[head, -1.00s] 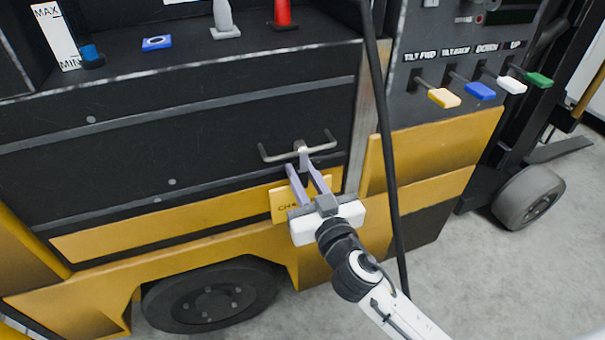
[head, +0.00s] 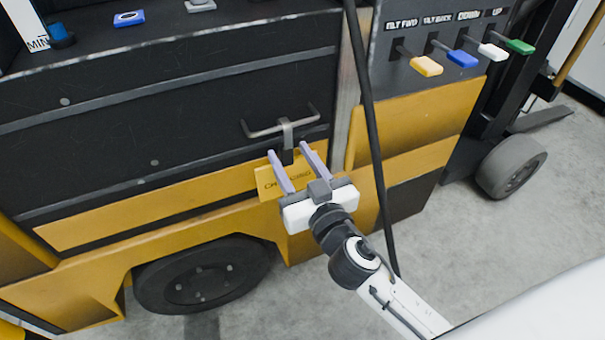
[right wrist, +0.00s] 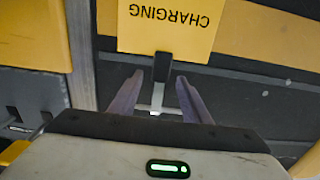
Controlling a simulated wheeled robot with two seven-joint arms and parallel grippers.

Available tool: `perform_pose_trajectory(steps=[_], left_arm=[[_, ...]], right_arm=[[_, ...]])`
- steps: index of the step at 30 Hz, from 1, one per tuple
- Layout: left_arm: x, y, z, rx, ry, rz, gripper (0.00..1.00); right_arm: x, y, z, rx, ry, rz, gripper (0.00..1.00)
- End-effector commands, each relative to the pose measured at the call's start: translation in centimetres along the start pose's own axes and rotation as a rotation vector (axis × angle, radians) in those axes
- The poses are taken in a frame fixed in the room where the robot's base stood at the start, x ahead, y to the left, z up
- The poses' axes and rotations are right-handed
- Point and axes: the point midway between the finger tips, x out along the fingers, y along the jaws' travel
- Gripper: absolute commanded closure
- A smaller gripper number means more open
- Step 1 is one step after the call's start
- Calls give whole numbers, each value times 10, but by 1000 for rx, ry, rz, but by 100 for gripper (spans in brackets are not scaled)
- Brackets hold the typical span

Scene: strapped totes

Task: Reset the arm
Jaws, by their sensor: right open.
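My right gripper (head: 289,149) is open, its two pale purple fingers apart just below the grey bar handle (head: 260,131) on the truck's black panel. A grey and black strap or latch piece (head: 287,132) hangs from the handle, its lower end between or just behind the fingertips. I cannot tell whether a finger touches it. In the right wrist view the open gripper (right wrist: 159,80) has the dark piece (right wrist: 161,66) between its fingers, with no finger visibly closed on it. A yellow CHARGING tag (head: 268,184) lies behind the fingers; it also shows upside down in the wrist view (right wrist: 168,40). My left gripper is not in view.
A black cable (head: 369,125) hangs close to the right of my gripper. Yellow (head: 426,66), blue (head: 462,59), white (head: 492,52) and green (head: 519,46) levers stick out at upper right. A wheel (head: 203,273) is below. Grey floor is clear at lower right.

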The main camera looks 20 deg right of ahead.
Motion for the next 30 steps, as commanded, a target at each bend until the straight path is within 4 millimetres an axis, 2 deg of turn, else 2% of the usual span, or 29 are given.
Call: perform_pose_trajectory(steps=[3, 9, 15, 21, 23, 26, 30], left_arm=[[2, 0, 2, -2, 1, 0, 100], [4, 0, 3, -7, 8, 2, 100], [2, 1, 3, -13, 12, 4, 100], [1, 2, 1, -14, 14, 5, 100], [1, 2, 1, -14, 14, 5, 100], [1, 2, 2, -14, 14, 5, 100], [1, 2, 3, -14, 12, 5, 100]], right_arm=[[-25, 0, 2, 2, -3, 0, 57], [-57, 0, 2, 2, -2, 0, 57], [-72, 0, 0, 0, 1, 0, 57], [-75, 1, 5, 1, -14, 0, 57], [-78, 2, 16, 1, -47, 1, 57], [-91, 5, 52, 2, -155, -3, 57], [-127, 4, 121, 7, -375, -40, 57]])
